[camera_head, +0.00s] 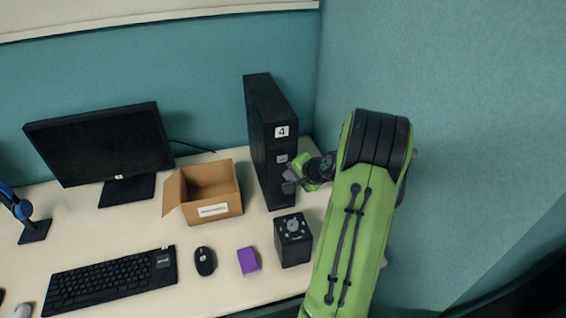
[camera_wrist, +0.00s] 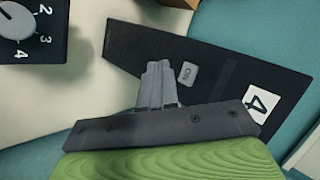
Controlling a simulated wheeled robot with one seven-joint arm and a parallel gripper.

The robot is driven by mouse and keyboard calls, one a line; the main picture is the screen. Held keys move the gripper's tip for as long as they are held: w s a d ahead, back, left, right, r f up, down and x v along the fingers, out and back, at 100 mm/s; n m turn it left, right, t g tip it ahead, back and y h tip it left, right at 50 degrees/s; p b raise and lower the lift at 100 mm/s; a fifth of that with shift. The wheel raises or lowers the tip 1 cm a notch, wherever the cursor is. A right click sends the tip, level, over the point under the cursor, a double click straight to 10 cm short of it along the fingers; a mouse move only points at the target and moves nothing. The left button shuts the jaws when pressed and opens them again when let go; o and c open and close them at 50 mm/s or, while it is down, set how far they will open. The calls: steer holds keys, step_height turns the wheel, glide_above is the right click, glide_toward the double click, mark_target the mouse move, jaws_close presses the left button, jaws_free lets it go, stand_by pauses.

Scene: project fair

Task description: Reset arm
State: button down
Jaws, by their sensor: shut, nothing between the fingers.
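My gripper (camera_head: 290,182) is at the front of the black computer tower (camera_head: 268,125), at about the height of the small grey button on it. In the wrist view the gripper's fingers (camera_wrist: 158,82) are shut together with nothing between them. They point at the tower's front, close to the grey ON button (camera_wrist: 186,75). I cannot tell whether they touch the tower. A white label with a 4 (camera_wrist: 262,103) is on the tower. My green arm reaches in from the lower right of the head view.
A black box with a dial (camera_head: 293,240) stands below the gripper. An open cardboard box (camera_head: 212,210), purple block (camera_head: 248,260), mouse (camera_head: 204,261), keyboard (camera_head: 110,280) and monitor (camera_head: 100,145) are on the desk to the left. Teal partition walls (camera_head: 450,120) close in behind and right.

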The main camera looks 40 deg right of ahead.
steer(key=shift+s+a+b, duration=0.2)
steer(key=shift+s+a, duration=0.1)
steer(key=shift+s, duration=0.3)
steer(key=shift+s+a+b, duration=0.15)
steer(key=shift+s+a, duration=0.15)
steer(key=shift+s, duration=0.3)
steer(key=a+r+n+g, duration=0.1)
steer(key=a+r+n, duration=0.2)
steer(key=a, duration=0.4)
steer(key=a+r+n+g+y, duration=0.1)
steer(key=a+r+n, duration=0.25)
steer(key=a, duration=0.35)
steer(key=a+r+n+g, duration=0.1)
steer(key=a+r+n, duration=0.2)
steer(key=a, duration=0.4)
steer(key=s+a+r+n, duration=0.2)
steer(key=s+a, duration=0.3)
steer(key=s, duration=0.3)
steer(key=s+a+r+n+g, duration=0.1)
steer(key=s+a+r+n, duration=0.1)
steer(key=s+a+n, duration=0.3)
steer(key=s, duration=0.4)
steer(key=shift+r+p, duration=0.15)
steer(key=shift+p, duration=0.25)
